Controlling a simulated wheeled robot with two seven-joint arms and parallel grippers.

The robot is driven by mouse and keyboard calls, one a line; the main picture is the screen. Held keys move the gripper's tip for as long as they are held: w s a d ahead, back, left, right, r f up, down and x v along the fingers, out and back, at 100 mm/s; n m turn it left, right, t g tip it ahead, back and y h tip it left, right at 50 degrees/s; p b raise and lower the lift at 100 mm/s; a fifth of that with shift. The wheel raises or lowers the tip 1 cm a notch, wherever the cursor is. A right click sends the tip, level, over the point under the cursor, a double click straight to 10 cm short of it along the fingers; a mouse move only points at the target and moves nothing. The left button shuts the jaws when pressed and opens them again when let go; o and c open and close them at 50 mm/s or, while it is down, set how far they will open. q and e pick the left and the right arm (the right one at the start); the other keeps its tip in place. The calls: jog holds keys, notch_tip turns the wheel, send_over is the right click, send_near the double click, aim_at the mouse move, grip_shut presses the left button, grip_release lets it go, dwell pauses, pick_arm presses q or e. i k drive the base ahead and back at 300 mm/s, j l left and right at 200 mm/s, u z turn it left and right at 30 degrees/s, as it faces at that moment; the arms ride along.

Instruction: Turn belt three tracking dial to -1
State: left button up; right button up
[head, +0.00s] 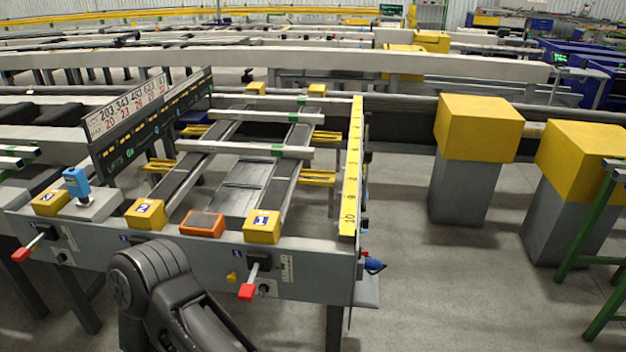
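The yellow block marked 3 (50,203) sits at the left end of the table's front beam. A small dark round dial (62,258) sits on the panel just right of and below that lever. Its pointer and scale are too small to read. A dark grey arm of mine rises from the bottom edge and bends in front of the panel, right of the dial and apart from it in the picture. Neither gripper shows.
Yellow blocks marked 2 (146,214) and 1 (262,227) and an orange box (202,224) sit along the beam. Another red-handled lever (247,291) juts out below block 1. Yellow-topped posts (478,128) and a green frame (590,265) stand right, with open floor between.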

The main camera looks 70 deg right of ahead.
aim_at(61, 260)
jog(key=z, duration=2)
jog(key=i+j+z, duration=0.15)
jog(key=j, duration=0.5)
jog(key=i+j+z, duration=0.15)
jog(key=j, duration=0.55)
jog(key=i+j+z, duration=0.15)
jog(key=j, duration=0.55)
jog(key=i+j+z, duration=0.15)
jog(key=j, duration=0.55)
jog(key=k, duration=0.05)
